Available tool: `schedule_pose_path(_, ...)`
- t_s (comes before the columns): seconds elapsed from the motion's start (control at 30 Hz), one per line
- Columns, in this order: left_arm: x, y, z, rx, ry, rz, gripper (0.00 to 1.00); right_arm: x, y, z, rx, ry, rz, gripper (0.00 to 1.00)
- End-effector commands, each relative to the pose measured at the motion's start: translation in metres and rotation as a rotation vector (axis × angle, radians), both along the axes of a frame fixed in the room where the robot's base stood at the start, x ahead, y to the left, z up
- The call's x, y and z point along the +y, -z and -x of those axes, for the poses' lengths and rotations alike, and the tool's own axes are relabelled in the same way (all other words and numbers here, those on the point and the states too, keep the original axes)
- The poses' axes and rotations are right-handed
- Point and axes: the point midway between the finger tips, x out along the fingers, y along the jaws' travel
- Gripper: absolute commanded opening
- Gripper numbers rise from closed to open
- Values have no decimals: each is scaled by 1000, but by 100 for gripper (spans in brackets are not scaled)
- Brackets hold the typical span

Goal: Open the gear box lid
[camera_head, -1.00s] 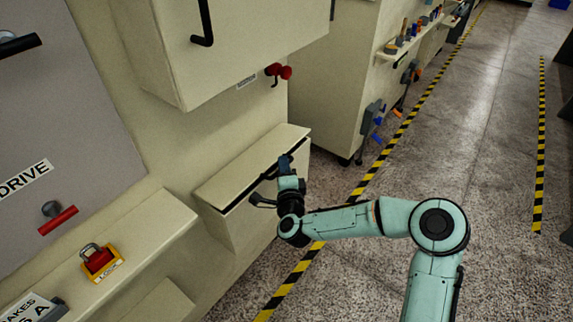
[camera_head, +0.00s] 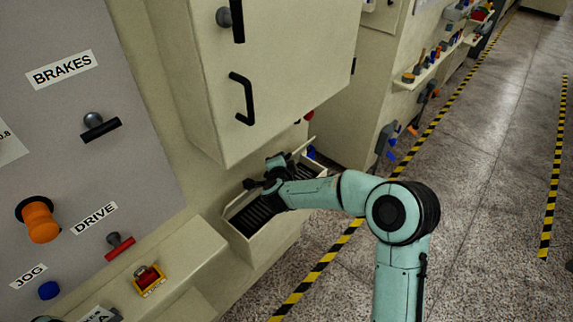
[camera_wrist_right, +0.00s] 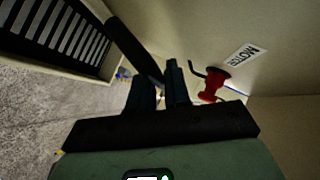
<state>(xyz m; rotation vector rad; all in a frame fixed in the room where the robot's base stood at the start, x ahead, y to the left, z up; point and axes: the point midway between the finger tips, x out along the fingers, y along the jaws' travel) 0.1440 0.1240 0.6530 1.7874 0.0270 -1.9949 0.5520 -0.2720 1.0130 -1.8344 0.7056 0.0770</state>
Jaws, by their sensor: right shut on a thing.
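The gear box (camera_head: 262,238) is a cream box low on the machine's side. Its lid (camera_head: 301,150) is raised, and a dark slatted interior (camera_head: 252,214) shows below it. My right gripper (camera_head: 274,165) is at the lid, above the box opening. In the right wrist view its fingers (camera_wrist_right: 163,84) are shut on the black lid handle (camera_wrist_right: 132,46). The slatted interior (camera_wrist_right: 62,28) shows there at upper left. Much of the lid is hidden behind my gripper and the cabinet above.
A cabinet with a black handle (camera_head: 241,98) overhangs the box. A red knob (camera_wrist_right: 213,84) by a MOTOR label (camera_wrist_right: 243,54) is close to my gripper in the wrist view. The floor (camera_head: 480,170) at right is clear.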

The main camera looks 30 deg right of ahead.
Motion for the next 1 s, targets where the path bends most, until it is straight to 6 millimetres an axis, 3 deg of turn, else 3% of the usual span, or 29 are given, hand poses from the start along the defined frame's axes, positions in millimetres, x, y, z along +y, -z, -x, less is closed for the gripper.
schedule_pose_path(0.33,0,-10,-9,-10,0,0,43,7,-10,-15,-2,-2,-1,0)
schedule_pose_path(0.9,0,-11,-10,-11,0,0,43,8,-10,-18,-1,-2,-2,0)
schedule_pose_path(0.93,0,-11,-10,-11,0,0,43,8,-10,-18,-1,-2,-2,23)
schedule_pose_path(0.97,0,-11,-10,-11,0,0,43,8,-10,-18,-1,-2,-2,33)
schedule_pose_path(1.0,0,-11,-10,-11,0,0,43,8,-10,-18,0,-2,-1,36)
